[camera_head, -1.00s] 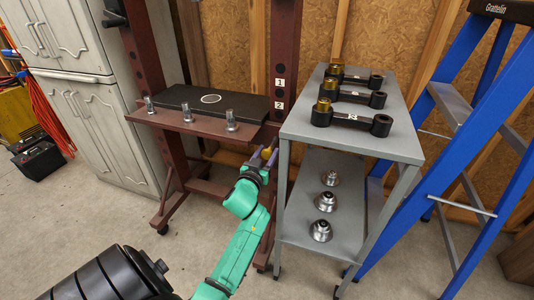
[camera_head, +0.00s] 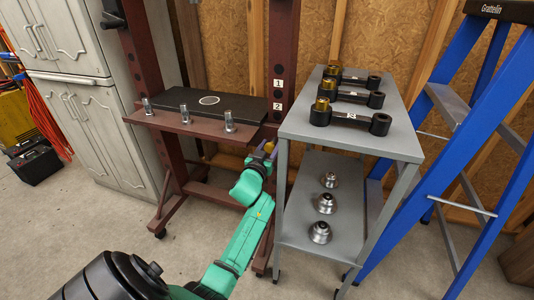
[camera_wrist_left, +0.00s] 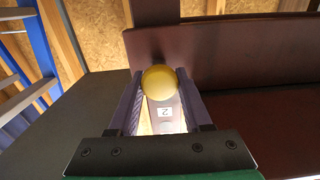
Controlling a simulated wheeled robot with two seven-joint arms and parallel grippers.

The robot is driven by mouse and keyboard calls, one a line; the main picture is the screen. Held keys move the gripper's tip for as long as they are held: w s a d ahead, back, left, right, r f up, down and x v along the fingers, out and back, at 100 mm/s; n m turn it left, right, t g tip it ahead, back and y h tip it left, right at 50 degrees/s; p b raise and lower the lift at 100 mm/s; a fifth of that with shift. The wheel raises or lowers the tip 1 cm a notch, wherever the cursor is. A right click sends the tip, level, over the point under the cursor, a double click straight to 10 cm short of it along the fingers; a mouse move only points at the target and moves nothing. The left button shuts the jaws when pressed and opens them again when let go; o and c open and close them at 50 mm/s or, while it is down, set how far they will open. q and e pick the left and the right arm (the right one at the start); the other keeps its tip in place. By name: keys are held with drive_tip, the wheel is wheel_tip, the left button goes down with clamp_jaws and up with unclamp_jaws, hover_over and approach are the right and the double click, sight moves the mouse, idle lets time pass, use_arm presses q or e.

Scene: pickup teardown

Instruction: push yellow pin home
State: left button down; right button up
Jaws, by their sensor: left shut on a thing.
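The yellow pin (camera_wrist_left: 160,79) shows in the wrist view as a round yellow end between the two fingers of my left gripper (camera_wrist_left: 160,100). In the head view a bit of the yellow pin (camera_head: 268,147) shows at the tip of my left gripper (camera_head: 263,153). The gripper is shut on the pin, close to the dark red press frame's right post (camera_head: 282,55), below the labels 1 and 2. The pin's far end is hidden, so I cannot tell how deep it sits. My right gripper is not in view.
A grey cart (camera_head: 296,128) stands just right of my left gripper, with black arms (camera_head: 350,119) on top and silver parts (camera_head: 325,203) below. The press table (camera_head: 190,125) holds three metal pegs. A blue ladder (camera_head: 490,110) stands at the right.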

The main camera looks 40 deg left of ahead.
use_arm(q)
drive_tip(key=c, duration=0.6)
unclamp_jaws()
drive_tip(key=shift+r, duration=0.15)
drive_tip(key=shift+o, duration=1.3)
drive_tip(key=shift+w+f, duration=0.2)
drive_tip(key=shift+w, duration=0.05)
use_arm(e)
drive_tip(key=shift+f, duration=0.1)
use_arm(q)
drive_tip(key=shift+s, duration=0.1)
drive_tip(key=shift+s, duration=0.15)
drive_tip(key=p+v, duration=0.2)
drive_tip(key=v, duration=1.2)
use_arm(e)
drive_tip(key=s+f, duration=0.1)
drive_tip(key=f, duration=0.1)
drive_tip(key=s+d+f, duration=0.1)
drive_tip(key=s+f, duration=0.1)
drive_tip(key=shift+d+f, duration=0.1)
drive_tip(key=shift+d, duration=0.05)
use_arm(q)
drive_tip(key=shift+d, duration=0.1)
